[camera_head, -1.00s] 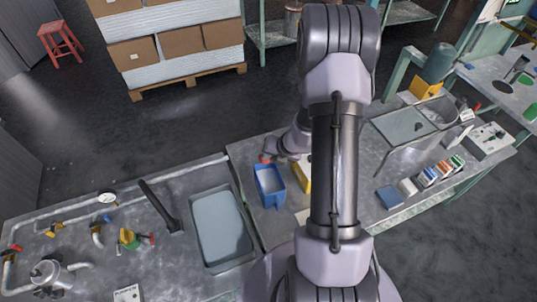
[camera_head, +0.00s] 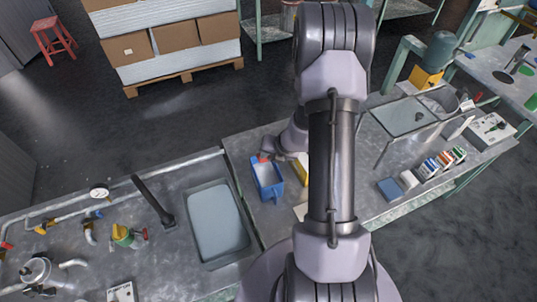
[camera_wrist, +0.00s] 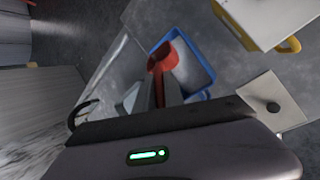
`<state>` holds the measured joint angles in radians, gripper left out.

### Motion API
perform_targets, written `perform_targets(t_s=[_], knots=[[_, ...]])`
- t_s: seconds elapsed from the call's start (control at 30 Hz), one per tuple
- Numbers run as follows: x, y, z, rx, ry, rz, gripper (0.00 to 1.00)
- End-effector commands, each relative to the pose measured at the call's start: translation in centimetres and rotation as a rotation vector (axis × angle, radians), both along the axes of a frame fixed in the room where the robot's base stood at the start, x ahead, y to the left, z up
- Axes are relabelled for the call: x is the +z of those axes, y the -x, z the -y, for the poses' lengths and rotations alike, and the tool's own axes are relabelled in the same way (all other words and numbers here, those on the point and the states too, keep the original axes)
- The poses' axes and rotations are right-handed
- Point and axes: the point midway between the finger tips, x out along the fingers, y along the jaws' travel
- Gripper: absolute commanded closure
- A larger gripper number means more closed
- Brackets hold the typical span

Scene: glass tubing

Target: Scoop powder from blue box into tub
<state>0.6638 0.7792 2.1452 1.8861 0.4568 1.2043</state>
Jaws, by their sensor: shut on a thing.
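The blue box (camera_head: 276,191) stands on the metal bench, left of my arm, with whitish powder (camera_head: 265,172) in it. My gripper (camera_wrist: 160,95) is shut on a red scoop (camera_wrist: 163,55). The scoop's red end shows at the far end of the blue box in the head view (camera_head: 264,159). In the wrist view it overlaps the left part of the blue box (camera_wrist: 205,62); I cannot tell whether it touches the powder. A yellow container (camera_head: 302,172), possibly the tub, stands right of the box, partly hidden by my arm. My fingertips are hidden in the head view.
A grey basin (camera_head: 216,224) and a dark upright lever (camera_head: 154,202) are to the left, with pipes and valves. A glass-topped stand (camera_head: 405,117) and several small boxes (camera_head: 440,162) are to the right. Stacked cartons (camera_head: 170,48) stand behind on a pallet.

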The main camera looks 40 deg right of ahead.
Motion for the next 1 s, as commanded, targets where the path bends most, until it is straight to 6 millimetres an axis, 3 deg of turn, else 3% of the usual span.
perform_targets(t_s=[1.0], knots=[[-5.3, 0.0, 0.0, 0.0, 0.001, 0.001, 1.0]])
